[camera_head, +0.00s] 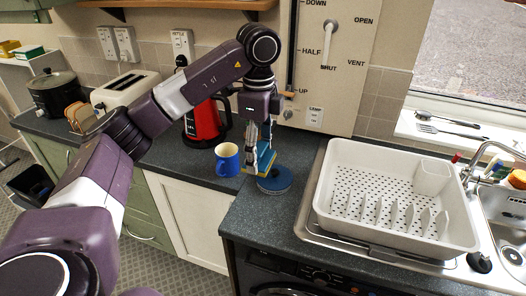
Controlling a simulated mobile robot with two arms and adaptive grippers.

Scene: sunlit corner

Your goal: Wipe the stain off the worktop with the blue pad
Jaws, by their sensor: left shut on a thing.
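My left gripper (258,150) points down over the worktop (256,212) at the corner. It is shut on a blue pad (266,160) with a yellow layer, held tilted between the fingers. A round, flat blue disc (275,182) lies on the worktop just below the pad. I cannot tell whether the pad touches it. I cannot make out a separate stain; the gripper and pad hide part of the surface. My right gripper is not in view.
A blue mug (227,160) stands close left of the gripper, with a red kettle (203,122) behind it. A white dish rack (394,195) fills the right side beside the sink (505,215). A toaster (125,90) stands farther left. The front worktop strip is clear.

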